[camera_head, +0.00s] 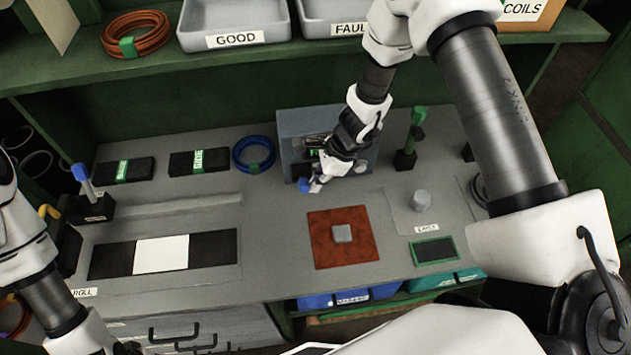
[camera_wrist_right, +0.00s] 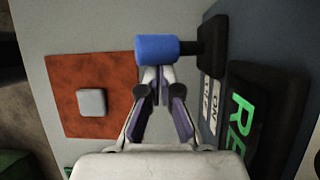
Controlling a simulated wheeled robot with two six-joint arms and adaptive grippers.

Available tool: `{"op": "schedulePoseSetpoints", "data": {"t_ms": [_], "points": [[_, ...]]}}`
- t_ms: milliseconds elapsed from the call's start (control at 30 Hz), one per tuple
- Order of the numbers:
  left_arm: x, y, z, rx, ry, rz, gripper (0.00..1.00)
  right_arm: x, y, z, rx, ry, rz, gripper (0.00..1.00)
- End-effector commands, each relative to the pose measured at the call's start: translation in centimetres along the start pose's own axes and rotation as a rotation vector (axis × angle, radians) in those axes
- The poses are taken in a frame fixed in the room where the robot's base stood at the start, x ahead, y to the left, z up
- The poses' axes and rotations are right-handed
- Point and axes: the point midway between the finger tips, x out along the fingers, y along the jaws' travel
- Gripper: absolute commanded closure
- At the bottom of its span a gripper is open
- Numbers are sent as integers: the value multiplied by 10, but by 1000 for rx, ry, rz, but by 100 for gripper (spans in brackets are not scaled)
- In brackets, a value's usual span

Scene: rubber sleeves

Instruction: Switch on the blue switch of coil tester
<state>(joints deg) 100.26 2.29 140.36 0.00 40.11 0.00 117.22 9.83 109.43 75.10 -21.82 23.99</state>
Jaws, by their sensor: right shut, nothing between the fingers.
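The coil tester (camera_head: 294,121) is a grey-blue box at the back of the bench, partly hidden behind my right arm. Its blue switch knob (camera_head: 304,185) sticks out at the front. In the right wrist view the blue knob (camera_wrist_right: 157,48) sits on a black stem, beside OFF and ON labels (camera_wrist_right: 211,100). My right gripper (camera_wrist_right: 154,74) is shut and empty, its tips right against or just short of the knob; contact is unclear. In the head view the right gripper (camera_head: 318,184) is beside the knob. My left arm enters at lower left; its gripper is not clearly visible.
A brown mat (camera_head: 328,252) with a grey block (camera_head: 342,233) lies in front of the tester. A blue coil (camera_head: 254,155) lies left of it. A green-topped post (camera_head: 417,122) stands to the right. A shelf with grey trays (camera_head: 235,41) is above.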

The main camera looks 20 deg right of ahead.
Motion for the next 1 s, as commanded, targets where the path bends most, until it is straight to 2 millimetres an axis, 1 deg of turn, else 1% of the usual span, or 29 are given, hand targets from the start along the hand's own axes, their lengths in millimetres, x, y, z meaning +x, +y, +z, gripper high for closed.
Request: {"op": "schedulePoseSetpoints", "data": {"t_ms": [33, 100, 433, 567, 667, 900, 1000], "points": [[-4, 0, 0, 0, 0, 0, 60, -6, -1, 4, -2, -5, -2, 100], [-6, 0, 0, 0, 0, 0, 60, -8, -1, 6, -3, -6, -2, 100], [-6, 0, 0, 0, 0, 0, 60, -9, -1, 7, -4, -8, -2, 100], [-6, 0, 0, 0, 0, 0, 60, -17, -2, 7, -2, -10, -4, 100], [-6, 0, 0, 0, 0, 0, 60, -33, -2, 6, -3, -10, -5, 100], [-5, 0, 0, 0, 0, 0, 60, -87, -3, 2, -1, -10, -7, 100], [-5, 0, 0, 0, 0, 0, 60, -105, -2, 1, 0, -9, -5, 100]]}}
